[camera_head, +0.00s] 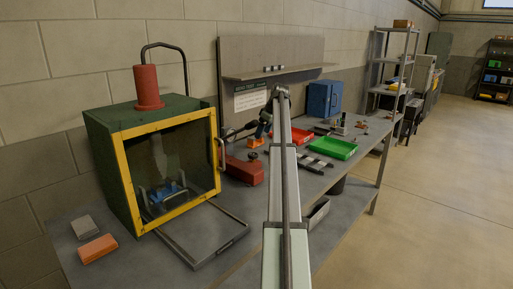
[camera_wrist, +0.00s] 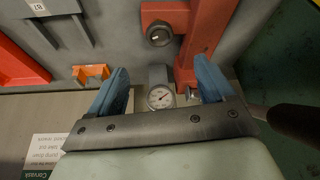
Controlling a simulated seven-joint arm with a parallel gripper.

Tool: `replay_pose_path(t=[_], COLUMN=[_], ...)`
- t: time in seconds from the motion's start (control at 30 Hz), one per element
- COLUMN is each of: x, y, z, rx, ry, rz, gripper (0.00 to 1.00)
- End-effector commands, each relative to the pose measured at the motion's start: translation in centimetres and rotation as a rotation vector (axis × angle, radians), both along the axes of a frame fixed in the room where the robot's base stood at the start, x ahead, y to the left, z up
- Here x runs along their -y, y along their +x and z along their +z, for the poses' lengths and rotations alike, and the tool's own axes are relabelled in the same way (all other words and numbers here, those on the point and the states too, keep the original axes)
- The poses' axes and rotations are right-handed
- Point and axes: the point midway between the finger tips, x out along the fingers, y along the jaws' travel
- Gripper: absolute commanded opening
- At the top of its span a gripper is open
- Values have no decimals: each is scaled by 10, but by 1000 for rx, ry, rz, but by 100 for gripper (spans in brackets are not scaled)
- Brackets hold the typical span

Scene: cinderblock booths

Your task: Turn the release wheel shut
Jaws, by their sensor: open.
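A red metal device (camera_head: 245,171) lies on the bench just right of the yellow-framed box. In the wrist view its red body (camera_wrist: 205,30) carries a dark round knob (camera_wrist: 159,36), which looks like the release wheel, though I cannot be sure. A round white gauge (camera_wrist: 160,97) sits on a grey block below the knob in that picture. My gripper (camera_wrist: 160,68) is open, its two blue fingers apart. The knob shows beyond and between the fingertips, with no clear contact. The right finger overlaps part of the red body. In the head view my arm hides part of the bench.
A green box with a yellow-framed window (camera_head: 127,178) stands left, a red cylinder (camera_head: 148,88) on top. An orange bracket (camera_wrist: 91,74) lies near the left finger. A dark bar (camera_wrist: 295,121) is at right. Red and green trays (camera_head: 333,148) stand farther along the bench.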

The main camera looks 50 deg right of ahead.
Motion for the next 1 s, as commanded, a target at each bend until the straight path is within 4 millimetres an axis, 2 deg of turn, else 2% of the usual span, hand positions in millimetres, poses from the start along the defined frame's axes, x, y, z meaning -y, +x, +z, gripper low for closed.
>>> replay_pose_path(t=[0.63,0.8,1.0], x=[-8,-9,-9], y=[39,46,49], z=[-96,-112,-121], rx=[-1,0,0], ry=[1,-1,0], rz=[-1,-1,-1], gripper=[82,82,82])
